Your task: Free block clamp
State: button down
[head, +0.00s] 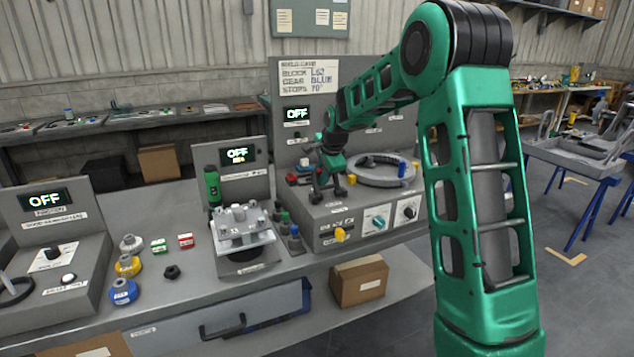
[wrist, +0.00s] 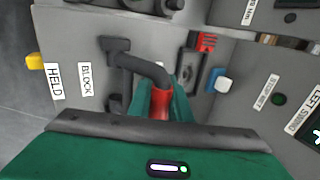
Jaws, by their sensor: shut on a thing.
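The clamp is on the grey console (head: 345,205) in the middle of the head view. In the wrist view a dark curved clamp arm (wrist: 146,66) ends in a red grip (wrist: 162,103). My gripper (wrist: 160,112) is shut on this red grip, which sits between its green fingers. In the head view my gripper (head: 330,178) is low over the left part of the console top, small and dark there. The labels BLOCK (wrist: 84,80) and HELD (wrist: 55,81) lie left of the clamp arm, with a yellow knob (wrist: 35,61) beside HELD. No block can be made out under the clamp.
A round grey ring (head: 382,172) with blue and yellow pegs is right of my gripper. A green cylinder (head: 212,186) and a plate with grey pegs (head: 243,232) stand to the left. In the wrist view, a white and blue button (wrist: 220,84) is right of the grip.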

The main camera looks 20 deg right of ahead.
jog(key=shift+w+d+r, duration=0.1)
jog(key=shift+d+r, duration=0.05)
jog(key=shift+d, duration=0.05)
